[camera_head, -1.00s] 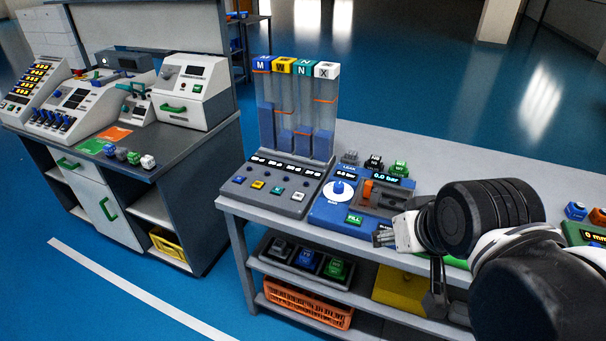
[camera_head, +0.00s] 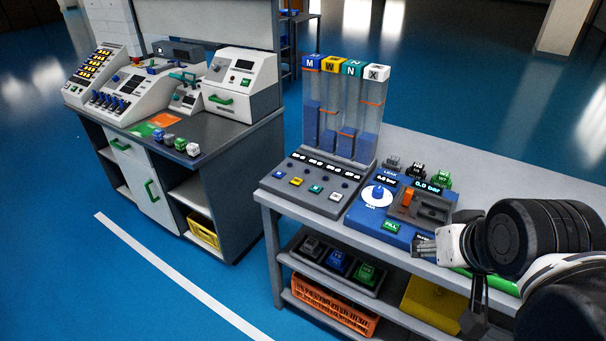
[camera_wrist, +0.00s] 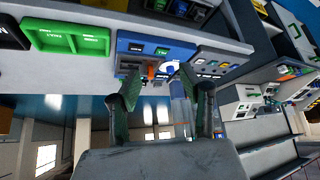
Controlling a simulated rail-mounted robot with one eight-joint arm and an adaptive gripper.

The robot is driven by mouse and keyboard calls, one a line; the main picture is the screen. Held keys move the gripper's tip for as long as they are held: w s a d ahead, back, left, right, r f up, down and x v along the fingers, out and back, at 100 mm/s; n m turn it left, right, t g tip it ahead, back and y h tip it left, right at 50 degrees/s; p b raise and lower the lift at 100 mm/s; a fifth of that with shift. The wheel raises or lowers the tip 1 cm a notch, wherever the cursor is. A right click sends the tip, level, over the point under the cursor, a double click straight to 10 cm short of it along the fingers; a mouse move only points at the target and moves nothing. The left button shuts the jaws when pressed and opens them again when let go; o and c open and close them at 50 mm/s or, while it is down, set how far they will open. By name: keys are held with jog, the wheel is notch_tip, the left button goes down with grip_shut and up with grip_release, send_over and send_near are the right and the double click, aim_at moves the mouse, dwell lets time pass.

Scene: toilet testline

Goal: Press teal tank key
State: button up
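The teal key (camera_head: 315,189) is a small square button on the sloped grey panel (camera_head: 330,207) of the tank unit. It lies between the yellow key (camera_head: 296,182) and the white key (camera_head: 335,197), with the blue key (camera_head: 281,174) farther left. Behind stand clear tanks capped M, W, N and X; the N cap (camera_head: 353,67) is teal. My gripper (camera_head: 424,247) is right of the panel, beside the blue pressure unit and apart from the keys. In the wrist view its two fingers (camera_wrist: 160,92) are spread with nothing held.
The blue pressure unit (camera_head: 366,217) with a white dial and green FILL key stands between the panel and my gripper. Small black and green blocks (camera_head: 441,179) sit behind it. A second bench (camera_head: 215,140) with machines stands left, across a floor gap.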

dwell(0.8)
grip_shut()
dwell(1.2)
